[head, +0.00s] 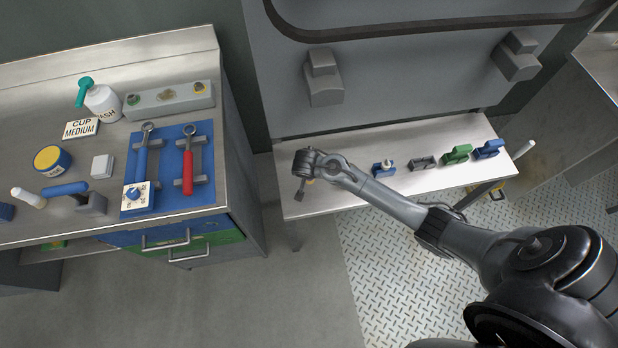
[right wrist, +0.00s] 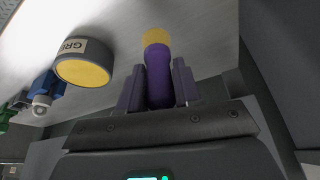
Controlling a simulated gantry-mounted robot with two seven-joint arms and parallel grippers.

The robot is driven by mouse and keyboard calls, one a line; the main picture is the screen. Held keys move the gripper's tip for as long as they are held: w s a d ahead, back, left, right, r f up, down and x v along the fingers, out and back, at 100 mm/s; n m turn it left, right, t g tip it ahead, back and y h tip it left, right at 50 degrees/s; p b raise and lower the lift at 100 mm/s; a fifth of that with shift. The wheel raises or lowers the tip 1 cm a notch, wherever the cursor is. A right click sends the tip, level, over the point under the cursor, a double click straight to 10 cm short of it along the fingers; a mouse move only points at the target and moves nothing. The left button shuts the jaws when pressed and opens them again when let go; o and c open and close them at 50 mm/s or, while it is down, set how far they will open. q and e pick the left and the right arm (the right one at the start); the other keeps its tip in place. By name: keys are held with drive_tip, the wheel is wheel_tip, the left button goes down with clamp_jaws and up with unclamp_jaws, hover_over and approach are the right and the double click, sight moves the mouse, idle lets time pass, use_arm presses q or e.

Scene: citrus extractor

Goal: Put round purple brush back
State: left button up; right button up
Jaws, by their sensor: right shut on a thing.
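In the head view my right gripper (head: 304,188) is at the left end of the low metal shelf (head: 330,198). The brush is too small and covered to make out clearly there. Whether it touches the shelf, I cannot tell. My left gripper is not in view.
A round tin with a yellow face (right wrist: 84,72) is close left of the brush. Blue (head: 383,169), grey (head: 423,163) and green (head: 457,154) holders stand along the shelf. A workbench (head: 110,231) with wrenches is at the left.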

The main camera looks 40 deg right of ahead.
drive_tip(key=shift+w+f+b, duration=0.15)
drive_tip(key=shift+f+b, duration=0.6)
drive_tip(key=shift+f, duration=1.3)
drive_tip(key=o, duration=1)
drive_tip(key=shift+f, duration=0.1)
drive_tip(key=shift+o, duration=0.2)
drive_tip(key=p+v, duration=0.4)
drive_tip(key=v, duration=0.6)
drive_tip(key=s+a+r+n+y, duration=0.1)
drive_tip(key=s+a+r+n, duration=0.1)
drive_tip(key=s, duration=0.5)
drive_tip(key=s+a+r+n+y, duration=0.1)
drive_tip(key=s+a+r+n, duration=0.2)
drive_tip(key=s+r+n, duration=0.2)
drive_tip(key=s+a+r+n+y, duration=0.1)
drive_tip(key=s+a+r+n, duration=0.2)
drive_tip(key=s, duration=0.6)
drive_tip(key=shift+s+r+n+t, duration=0.2)
drive_tip(key=shift+n+t, duration=0.1)
drive_tip(key=shift+n, duration=0.5)
